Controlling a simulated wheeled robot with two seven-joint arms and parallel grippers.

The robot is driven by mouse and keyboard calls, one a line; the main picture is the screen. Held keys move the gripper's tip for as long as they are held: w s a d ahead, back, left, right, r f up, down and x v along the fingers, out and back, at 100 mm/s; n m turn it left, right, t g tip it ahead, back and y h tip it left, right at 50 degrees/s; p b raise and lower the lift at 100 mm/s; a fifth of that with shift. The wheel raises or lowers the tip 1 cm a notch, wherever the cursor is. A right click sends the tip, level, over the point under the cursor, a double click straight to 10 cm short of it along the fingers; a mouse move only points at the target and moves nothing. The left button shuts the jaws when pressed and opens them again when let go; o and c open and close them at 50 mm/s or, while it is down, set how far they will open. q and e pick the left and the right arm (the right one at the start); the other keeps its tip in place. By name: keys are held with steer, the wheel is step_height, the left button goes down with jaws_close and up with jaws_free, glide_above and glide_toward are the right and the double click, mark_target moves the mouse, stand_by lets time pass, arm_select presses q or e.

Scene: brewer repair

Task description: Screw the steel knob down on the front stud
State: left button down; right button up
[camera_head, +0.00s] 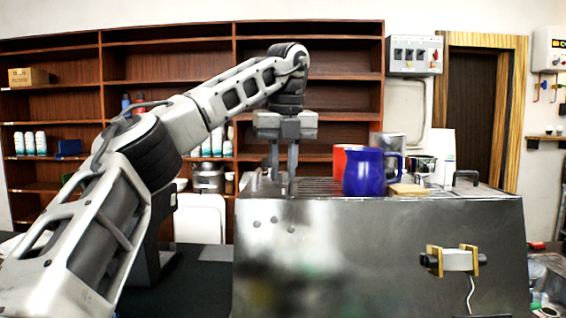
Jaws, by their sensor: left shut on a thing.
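My left gripper (283,182) points straight down over the left end of the steel brewer's top (310,188). Its two fingers are close together at the top's surface. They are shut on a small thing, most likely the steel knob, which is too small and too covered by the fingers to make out. The front stud cannot be picked out; if it is under the fingertips, they hide it. I cannot tell how the knob sits on the stud. My right gripper is not in view.
A blue pitcher (364,172) stands right of the gripper, with a red-orange vessel (340,161) behind it. A wooden block (408,190), white cups (440,150) and a black handle (465,177) are farther right. A cabled white fitting (457,260) sits on the front panel.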

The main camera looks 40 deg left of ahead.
arm_select(q)
steer(key=shift+n, duration=1.2)
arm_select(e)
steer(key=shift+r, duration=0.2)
arm_select(q)
steer(key=n+g, duration=0.1)
steer(key=n, duration=0.4)
steer(key=shift+n, duration=0.4)
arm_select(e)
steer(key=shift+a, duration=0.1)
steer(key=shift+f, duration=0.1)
arm_select(q)
steer(key=n+g, duration=0.1)
steer(key=n, duration=0.4)
steer(key=shift+n, duration=0.3)
steer(key=shift+f+b, duration=0.2)
steer(key=shift+b, duration=0.15)
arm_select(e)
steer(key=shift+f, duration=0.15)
arm_select(q)
steer(key=shift+f+b, duration=0.45)
steer(key=shift+f, duration=0.4)
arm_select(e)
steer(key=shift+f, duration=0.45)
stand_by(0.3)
